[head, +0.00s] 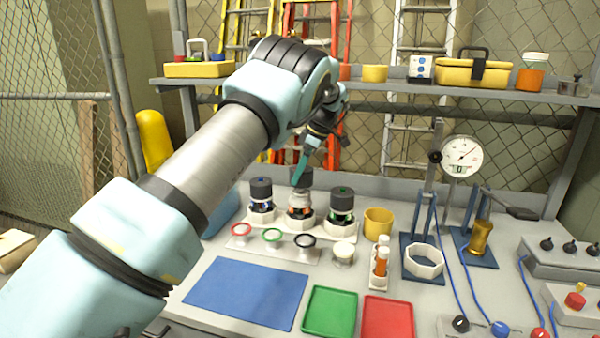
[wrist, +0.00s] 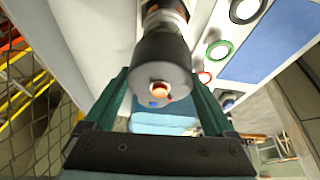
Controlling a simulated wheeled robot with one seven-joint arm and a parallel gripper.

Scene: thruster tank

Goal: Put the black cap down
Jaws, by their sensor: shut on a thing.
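My gripper (head: 299,172) reaches down from above to the middle of three black-topped units. Its teal fingers stand on both sides of a black cap (wrist: 160,58) with an orange button on its end, and are shut on it. In the head view this cap (head: 303,178) is partly behind a finger and sits a little higher than its neighbours. A pale unit body with an orange ring (head: 300,211) is directly below; I cannot tell if the cap touches it. A blue-marked unit (head: 261,189) is to the left and a green-marked one (head: 342,193) to the right.
Red, green and black rings lie on a plate (head: 273,250) in front, beside a white round piece (head: 344,252). A blue mat (head: 247,292), green tray (head: 330,313) and red tray (head: 387,318) are nearer. A yellow cup (head: 378,223) and dial gauge (head: 461,157) stand right.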

